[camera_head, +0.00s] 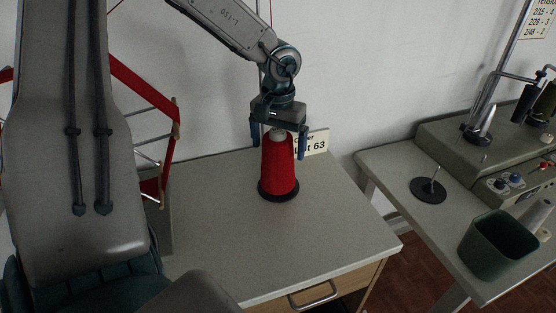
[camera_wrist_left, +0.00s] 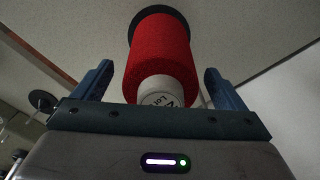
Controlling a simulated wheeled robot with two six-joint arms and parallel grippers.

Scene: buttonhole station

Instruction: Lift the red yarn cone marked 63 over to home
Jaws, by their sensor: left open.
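The red yarn cone (camera_head: 279,168) stands upright on a dark round base (camera_head: 278,191) on the grey tabletop, and its pale tip shows at the top. It also shows in the left wrist view (camera_wrist_left: 161,50), with partly readable print on its pale end (camera_wrist_left: 160,92). A card (camera_head: 313,143) behind it reads "63", its first line partly hidden. My left gripper (camera_head: 279,148) is over the cone's top, its open fingers on either side, with visible gaps to the cone in the left wrist view (camera_wrist_left: 158,70). My right gripper is not in view. No place labelled home shows.
On the right table are a black disc with an upright pin (camera_head: 429,190), a green bin (camera_head: 495,246) and a grey machine (camera_head: 480,150) with knobs. A floor gap separates the tables. A red frame with rods (camera_head: 172,145) stands at left. The tabletop before the cone is clear.

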